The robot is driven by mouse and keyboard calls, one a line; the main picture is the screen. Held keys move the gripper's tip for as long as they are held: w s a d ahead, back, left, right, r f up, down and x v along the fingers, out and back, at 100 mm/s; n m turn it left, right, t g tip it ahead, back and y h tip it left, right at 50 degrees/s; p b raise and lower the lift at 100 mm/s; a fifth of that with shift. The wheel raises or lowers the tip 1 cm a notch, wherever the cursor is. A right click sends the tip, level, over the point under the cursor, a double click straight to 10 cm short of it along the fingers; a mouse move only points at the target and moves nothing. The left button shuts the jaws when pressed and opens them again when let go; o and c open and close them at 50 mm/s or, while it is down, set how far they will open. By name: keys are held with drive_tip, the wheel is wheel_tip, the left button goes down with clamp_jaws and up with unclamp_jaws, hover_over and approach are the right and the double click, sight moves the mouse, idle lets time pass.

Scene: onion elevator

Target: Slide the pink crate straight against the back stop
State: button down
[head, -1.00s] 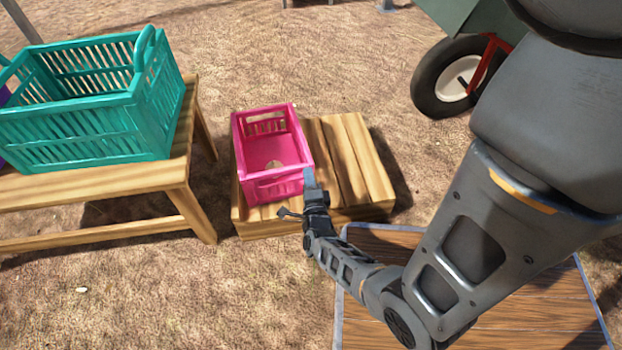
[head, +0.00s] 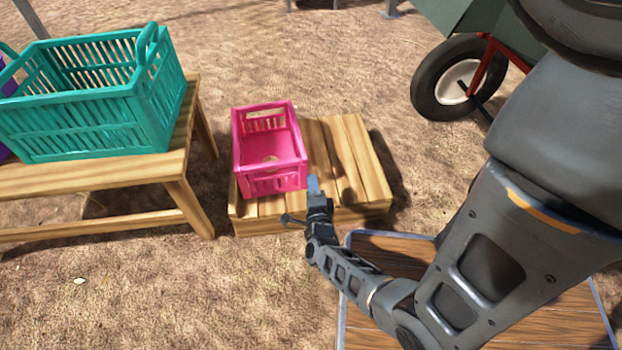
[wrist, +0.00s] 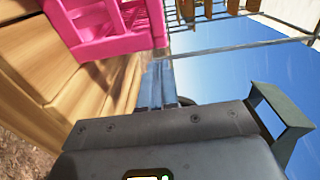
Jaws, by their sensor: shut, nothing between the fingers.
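The pink crate (head: 270,184) stands upright on a low wooden slatted platform (head: 355,165), on its left part. The crate is open-topped, and a small tan patch shows on its floor. My gripper (head: 314,184) is shut and empty, just in front of the crate's near right corner. A small gap seems to lie between them, though contact is hard to judge. In the wrist view the crate (wrist: 105,30) is at the upper left, beyond the gripper (wrist: 168,88). I cannot make out a separate back stop at the platform's far edge.
A wooden bench (head: 180,195) with a teal crate (head: 90,115) stands at the left. A wheelbarrow wheel (head: 458,82) is at the upper right. A plank surface (head: 390,255) with a metal rim lies below my arm. The platform's right part is bare.

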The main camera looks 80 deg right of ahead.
drive_tip(key=p+v, duration=0.1)
drive_tip(key=v, duration=0.7)
drive_tip(key=shift+a, duration=0.1)
drive_tip(key=s+a+r+n+t+y, duration=0.1)
drive_tip(key=a+r+n+t+y, duration=1)
drive_tip(key=a+r+n, duration=0.85)
drive_tip(key=s+a+r+n+y+p, duration=0.1)
drive_tip(key=r+n+p, duration=0.3)
drive_tip(key=r+p, duration=0.5)
drive_tip(key=s+a+r+n+y+p, duration=0.1)
drive_tip(key=a+r+n+y+p, duration=0.2)
drive_tip(key=r+p, duration=0.7)
drive_tip(key=s+a+r+n+y+p, duration=0.1)
drive_tip(key=r+n+p, duration=0.5)
drive_tip(key=r, duration=1.7)
drive_tip(key=a+y+p, duration=0.1)
drive_tip(key=p, duration=0.3)
drive_tip(key=shift+s+r+n+g, duration=0.25)
drive_tip(key=shift+s+n+g, duration=0.05)
drive_tip(key=shift+n, duration=0.05)
